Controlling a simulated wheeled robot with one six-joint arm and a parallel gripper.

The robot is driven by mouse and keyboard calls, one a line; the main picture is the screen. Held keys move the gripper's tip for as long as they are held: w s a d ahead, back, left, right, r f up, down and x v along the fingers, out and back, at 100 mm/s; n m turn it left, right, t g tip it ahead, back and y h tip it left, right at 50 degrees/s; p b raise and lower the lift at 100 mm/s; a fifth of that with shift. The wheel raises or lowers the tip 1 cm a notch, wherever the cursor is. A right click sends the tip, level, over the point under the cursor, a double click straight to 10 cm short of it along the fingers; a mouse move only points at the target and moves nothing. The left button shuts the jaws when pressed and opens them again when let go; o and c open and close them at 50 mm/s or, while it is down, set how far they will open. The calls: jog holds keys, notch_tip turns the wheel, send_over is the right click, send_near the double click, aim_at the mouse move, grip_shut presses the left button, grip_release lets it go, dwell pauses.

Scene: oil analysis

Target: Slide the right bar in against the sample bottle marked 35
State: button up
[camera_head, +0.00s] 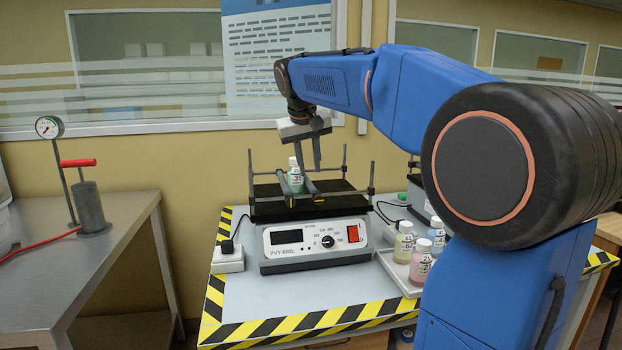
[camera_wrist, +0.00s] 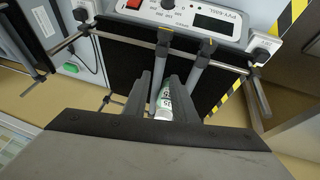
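The sample bottle (camera_head: 295,181), white-capped with green contents, stands on the shaker's black platform (camera_head: 268,208); its label seems to read 35. It also shows in the wrist view (camera_wrist: 164,100), partly hidden between my fingers. The right bar (camera_head: 311,187) lies just right of the bottle in the head view, the left bar (camera_head: 283,185) on its left. In the wrist view the two bars, right (camera_wrist: 163,45) and left (camera_wrist: 203,58), run from the front rail. Any small gap at the bottle is unclear. My gripper (camera_head: 311,168) is open, pointing down, fingers close by the bottle's right side.
The shaker's control panel (camera_head: 316,240) faces front, and upright posts (camera_head: 371,178) stand at the platform corners. A white tray (camera_head: 397,276) with several bottles (camera_head: 421,262) sits to the right. A power socket block (camera_head: 228,258) is at left. The front of the table is clear.

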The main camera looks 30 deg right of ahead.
jog(key=v, duration=1)
jog(key=s+a+f+n+y, duration=0.1)
jog(key=s+a+f, duration=0.3)
jog(key=s+f, duration=1.1)
jog(key=s+a+f+n+t+y, duration=0.1)
jog(key=s+a+f, duration=0.3)
jog(key=s+f, duration=1.1)
notch_tip(320, 180, down, 6)
jog(key=shift+s+r+n+y, duration=0.2)
jog(key=shift+s+n+y, duration=0.2)
jog(key=shift+y, duration=0.2)
